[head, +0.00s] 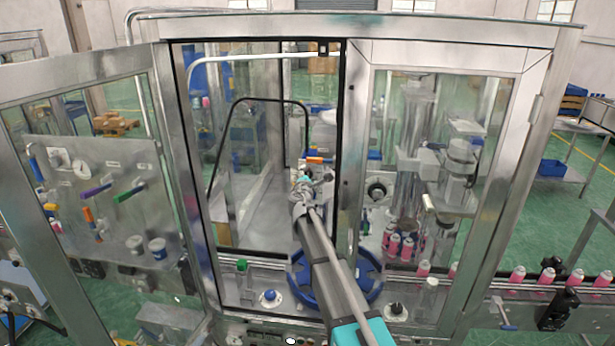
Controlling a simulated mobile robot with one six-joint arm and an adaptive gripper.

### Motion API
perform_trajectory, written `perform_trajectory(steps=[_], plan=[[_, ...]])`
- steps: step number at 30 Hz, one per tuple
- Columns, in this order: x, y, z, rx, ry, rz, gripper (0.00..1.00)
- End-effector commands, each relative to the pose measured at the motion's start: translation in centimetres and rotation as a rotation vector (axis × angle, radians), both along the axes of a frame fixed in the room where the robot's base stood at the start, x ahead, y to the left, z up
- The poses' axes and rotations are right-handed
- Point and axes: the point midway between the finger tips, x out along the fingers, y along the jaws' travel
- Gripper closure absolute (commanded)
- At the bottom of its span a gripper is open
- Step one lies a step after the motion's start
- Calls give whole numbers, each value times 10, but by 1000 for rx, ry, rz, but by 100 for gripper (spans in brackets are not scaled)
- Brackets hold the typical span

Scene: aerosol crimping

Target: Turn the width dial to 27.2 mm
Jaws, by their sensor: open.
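My arm reaches through the open doorway of the machine cabinet. My gripper (304,181) is at its far end, small in the picture, with its jaws open. No reading of 27.2 mm is legible, and I cannot tell which dial is the width dial. A round black knob (377,190) sits inside, right of my gripper and apart from it. A blue knob on a white disc (270,296) and a black knob on a white disc (395,309) are on the near deck. Whatever lies directly beyond my gripper is partly hidden by it.
The framed glass door (90,75) stands open at left; through it shows a panel with coloured handles (97,191). A blue ring (371,272) lies under my arm. Pink cans (517,275) stand on the conveyor at right. A door post (349,150) stands close right of my arm.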

Motion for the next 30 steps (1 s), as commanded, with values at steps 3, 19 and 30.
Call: perform_trajectory(steps=[3, 19, 30], plan=[[2, 0, 0, 0, 0, 0, 20], [1, 1, 0, 0, 0, 1, 76], [2, 1, 0, 11, -2, 1, 100]])
